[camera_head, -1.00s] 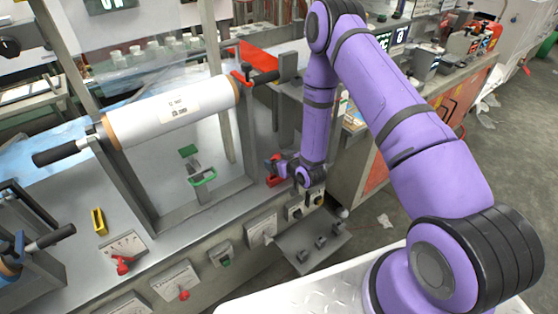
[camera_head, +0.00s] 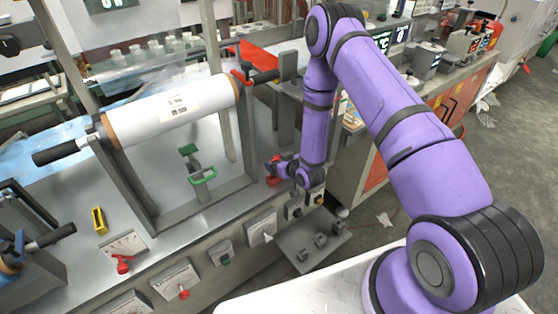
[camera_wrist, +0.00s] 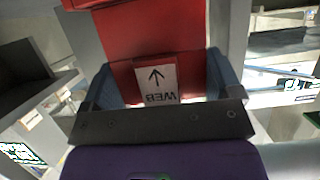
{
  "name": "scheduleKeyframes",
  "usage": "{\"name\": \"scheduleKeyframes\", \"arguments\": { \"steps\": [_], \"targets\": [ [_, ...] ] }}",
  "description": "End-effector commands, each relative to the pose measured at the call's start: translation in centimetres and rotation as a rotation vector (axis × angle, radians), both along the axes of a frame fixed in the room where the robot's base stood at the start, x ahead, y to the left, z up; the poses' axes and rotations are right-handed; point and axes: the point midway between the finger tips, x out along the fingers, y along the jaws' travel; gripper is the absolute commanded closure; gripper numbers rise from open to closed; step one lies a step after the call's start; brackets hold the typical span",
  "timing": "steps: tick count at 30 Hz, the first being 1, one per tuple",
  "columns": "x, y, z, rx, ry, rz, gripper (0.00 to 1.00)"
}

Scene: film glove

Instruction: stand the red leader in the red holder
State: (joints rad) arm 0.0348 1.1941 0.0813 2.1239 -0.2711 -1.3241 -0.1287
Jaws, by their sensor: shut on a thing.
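My gripper (camera_head: 276,167) is low beside the right upright of the roller frame, at the right part of the machine bench. In the wrist view its fingers (camera_wrist: 165,92) are shut on a red piece, which I take for the red leader (camera_wrist: 118,82). The piece bears a white label with an arrow and the word WEB, seen upside down or mirrored. In the head view a small red patch (camera_head: 273,181) shows at the fingertips. I cannot tell there whether it is the leader or the red holder. The far end of the piece is out of view.
A white roller (camera_head: 170,112) lies across the frame left of my gripper. A green block (camera_head: 188,150) and green loop (camera_head: 204,176) stand between the uprights. A yellow piece (camera_head: 99,220) is at left. A red sheet (camera_head: 259,57) lies behind. A metal shelf (camera_head: 312,242) juts out in front.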

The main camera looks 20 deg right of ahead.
Motion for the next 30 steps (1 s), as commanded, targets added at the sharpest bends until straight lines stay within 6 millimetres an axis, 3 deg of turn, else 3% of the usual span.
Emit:
{"name": "scheduleKeyframes", "arguments": {
  "steps": [30],
  "targets": [
    [0.0,0.0,-2.2,0.0,0.0,0.0,0.39]
  ]
}}
